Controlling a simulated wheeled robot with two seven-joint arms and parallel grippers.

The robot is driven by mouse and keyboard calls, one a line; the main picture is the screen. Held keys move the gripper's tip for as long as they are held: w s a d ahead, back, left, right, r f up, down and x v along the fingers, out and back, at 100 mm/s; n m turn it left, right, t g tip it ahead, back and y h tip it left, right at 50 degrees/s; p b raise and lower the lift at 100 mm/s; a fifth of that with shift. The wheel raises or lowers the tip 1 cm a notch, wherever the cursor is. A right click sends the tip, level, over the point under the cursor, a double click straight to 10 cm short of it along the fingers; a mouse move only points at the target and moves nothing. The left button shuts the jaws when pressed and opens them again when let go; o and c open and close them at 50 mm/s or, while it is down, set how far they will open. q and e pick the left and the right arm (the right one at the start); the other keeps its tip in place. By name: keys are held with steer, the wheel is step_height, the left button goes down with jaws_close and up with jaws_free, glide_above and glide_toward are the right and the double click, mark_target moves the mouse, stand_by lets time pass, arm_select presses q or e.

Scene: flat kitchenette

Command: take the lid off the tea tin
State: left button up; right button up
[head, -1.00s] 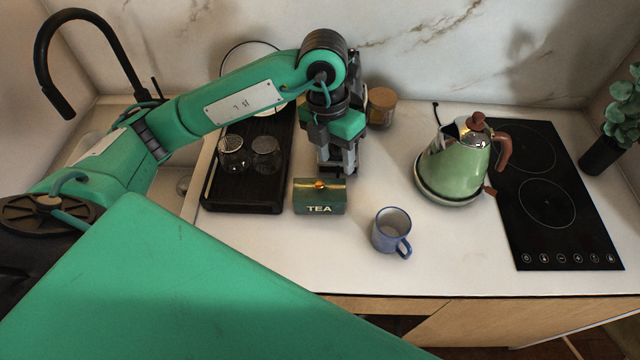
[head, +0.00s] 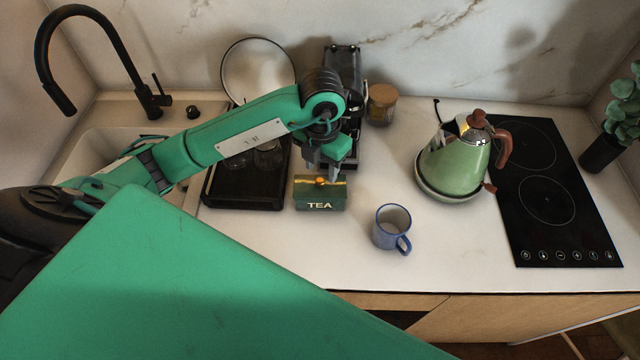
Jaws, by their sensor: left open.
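The green tea tin (head: 320,203) stands on the white counter, with "TEA" on its front. Its lid (head: 333,184) is on top and has a small orange-gold knob (head: 321,181). My left gripper (head: 324,174) is open, pointing down just above and behind the knob. Its fingertips are close to the lid, and I cannot tell whether they touch it. My right gripper is not in view.
A black tray (head: 240,195) with glass jars is left of the tin. A blue mug (head: 391,229) stands to the right in front. A green kettle (head: 455,165) and black hob (head: 555,200) are further right. A wooden-lidded jar (head: 381,104) is behind.

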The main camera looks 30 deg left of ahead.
mark_target(319, 181)
arm_select(q)
steer(key=shift+a+f+p, duration=0.1)
steer(key=shift+f+p, duration=0.35)
steer(key=shift+p, duration=0.05)
steer(key=f, duration=0.1)
steer(key=f+p, duration=0.2)
steer(key=shift+w+a+f, duration=0.1)
steer(key=shift+a+f, duration=0.05)
steer(key=shift+a, duration=0.1)
steer(key=shift+f, duration=0.55)
jaws_close()
